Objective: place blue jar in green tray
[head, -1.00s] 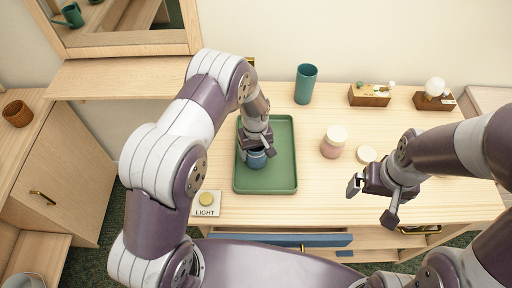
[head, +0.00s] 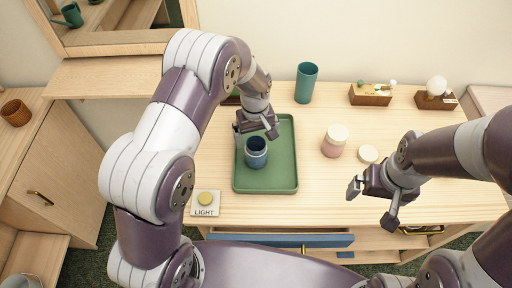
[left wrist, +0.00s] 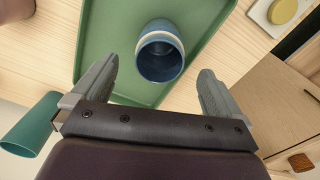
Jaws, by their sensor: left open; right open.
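The blue jar (head: 256,153) stands upright and open-topped on the green tray (head: 283,170), toward the tray's left side. In the left wrist view the jar (left wrist: 160,52) shows its dark inside and a pale band below the rim, with the tray (left wrist: 108,40) under it. My left gripper (head: 257,132) is open and empty, just behind and above the jar, apart from it. In the left wrist view its two fingers (left wrist: 155,92) are spread wide, with the jar beyond them. My right gripper (head: 372,204) is open and empty above the table's front right.
A pink jar (head: 333,145) and a pale round lid (head: 368,154) stand right of the tray. A teal cup (head: 306,84) is behind it. A light switch (head: 205,203) sits at front left. A blue-fronted drawer (head: 290,241) is open below the table's front edge.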

